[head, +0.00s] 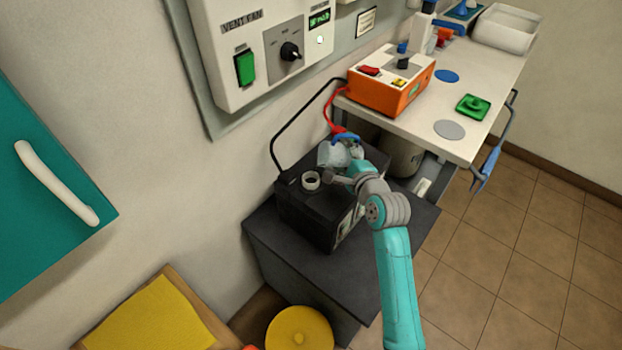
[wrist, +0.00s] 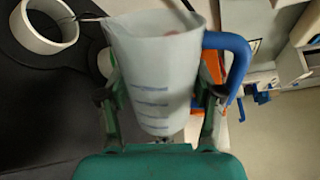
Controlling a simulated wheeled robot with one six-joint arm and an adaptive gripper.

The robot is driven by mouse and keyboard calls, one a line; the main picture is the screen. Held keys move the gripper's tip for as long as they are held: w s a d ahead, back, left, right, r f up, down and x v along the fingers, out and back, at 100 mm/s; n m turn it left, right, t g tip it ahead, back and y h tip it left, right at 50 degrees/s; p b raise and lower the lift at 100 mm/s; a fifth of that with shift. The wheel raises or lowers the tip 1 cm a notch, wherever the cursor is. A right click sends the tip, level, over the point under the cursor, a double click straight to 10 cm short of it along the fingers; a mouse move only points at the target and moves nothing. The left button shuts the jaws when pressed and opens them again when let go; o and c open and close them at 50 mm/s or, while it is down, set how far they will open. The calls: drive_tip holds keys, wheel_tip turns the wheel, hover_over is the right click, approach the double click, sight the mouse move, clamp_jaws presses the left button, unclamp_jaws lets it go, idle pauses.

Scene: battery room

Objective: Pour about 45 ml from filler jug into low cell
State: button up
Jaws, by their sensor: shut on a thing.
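The filler jug (head: 333,156) is a translucent pale cup with a blue handle, above the black battery in the head view. In the wrist view the jug (wrist: 155,65) fills the middle, with blue level marks on its side and the handle at right. My gripper (wrist: 158,105) is shut on the jug, one finger on each side. In the head view my gripper (head: 347,172) partly hides it. A white ring-shaped cell opening (head: 311,181) on the battery top lies left of the jug; a ring (wrist: 43,25) also shows at upper left in the wrist view. The liquid level is unclear.
The battery (head: 312,215) stands on a dark grey stand (head: 268,242). A red lead runs from an orange charger (head: 390,92) on the white bench to the battery area. A black cable arches behind the battery.

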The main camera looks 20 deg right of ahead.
drive_tip(key=shift+d+r+m+y, duration=0.3)
drive_tip(key=shift+r+m, duration=0.1)
drive_tip(key=shift+m, duration=0.5)
drive_tip(key=shift+a+r+m+t+y, duration=0.15)
drive_tip(key=shift+r+m+y, duration=0.15)
drive_tip(key=shift+m, duration=0.6)
drive_tip(key=shift+a+r+m+t+y, duration=0.15)
drive_tip(key=shift+r+m+y, duration=0.15)
drive_tip(key=shift+m, duration=0.6)
drive_tip(key=shift+d, duration=0.15)
drive_tip(key=shift+d+f+m, duration=0.35)
drive_tip(key=shift+f+m, duration=0.2)
drive_tip(key=shift+m, duration=0.25)
drive_tip(key=shift+d+r+m+y, duration=0.25)
drive_tip(key=shift+r+m+y, duration=0.05)
drive_tip(key=shift+r+m, duration=0.1)
drive_tip(key=shift+d+m+t, duration=0.25)
drive_tip(key=shift+m+t, duration=0.05)
drive_tip(key=shift+m, duration=0.3)
drive_tip(key=m, duration=0.3)
drive_tip(key=shift+w+d+f+t+y+b, duration=0.1)
drive_tip(key=shift+d+f+t+y+b, duration=0.2)
drive_tip(key=shift+d+f+b, duration=0.1)
